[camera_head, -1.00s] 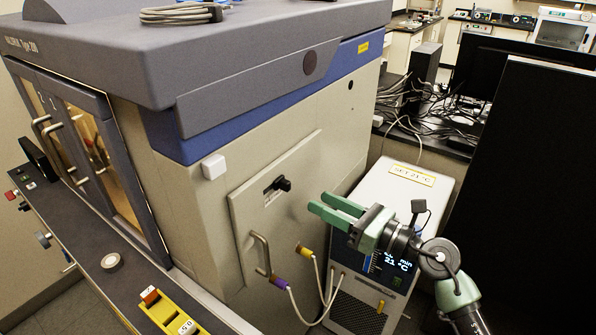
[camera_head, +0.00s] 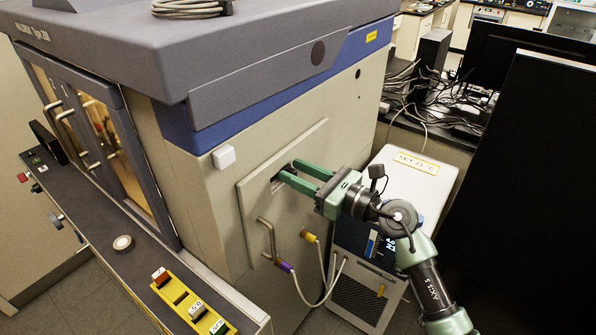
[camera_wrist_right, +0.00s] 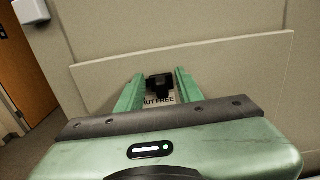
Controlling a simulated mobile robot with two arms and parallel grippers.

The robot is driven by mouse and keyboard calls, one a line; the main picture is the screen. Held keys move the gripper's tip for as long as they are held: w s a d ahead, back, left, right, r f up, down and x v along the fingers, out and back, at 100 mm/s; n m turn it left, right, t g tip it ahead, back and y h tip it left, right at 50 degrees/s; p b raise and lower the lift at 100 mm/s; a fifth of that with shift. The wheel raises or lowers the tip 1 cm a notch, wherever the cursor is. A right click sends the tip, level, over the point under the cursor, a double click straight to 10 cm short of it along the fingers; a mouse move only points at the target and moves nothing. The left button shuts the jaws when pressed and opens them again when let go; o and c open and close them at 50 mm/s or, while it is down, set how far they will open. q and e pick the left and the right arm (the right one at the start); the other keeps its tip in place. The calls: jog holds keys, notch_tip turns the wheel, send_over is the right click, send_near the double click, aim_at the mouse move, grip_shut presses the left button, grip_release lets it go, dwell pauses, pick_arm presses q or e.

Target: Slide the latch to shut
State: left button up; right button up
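The latch is a small black knob on a panel (camera_head: 252,205) on the side of the large beige machine. In the right wrist view the black latch knob (camera_wrist_right: 158,85) sits between my two green fingertips, above a white label (camera_wrist_right: 158,98) partly reading "UT FREE". My right gripper (camera_head: 291,172) reaches the panel from the right with its fingers apart, one on each side of the knob. I cannot tell whether either finger touches it. In the head view the fingers mostly hide the knob. My left gripper is not in view.
A metal handle (camera_head: 267,240) stands out from the panel below my fingers. Yellow (camera_head: 309,236) and purple (camera_head: 284,267) hose fittings sit below, with pale hoses running to the white chiller (camera_head: 405,180) at right. A white box (camera_head: 223,157) is fixed above left.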

grip_shut()
dwell(1.3)
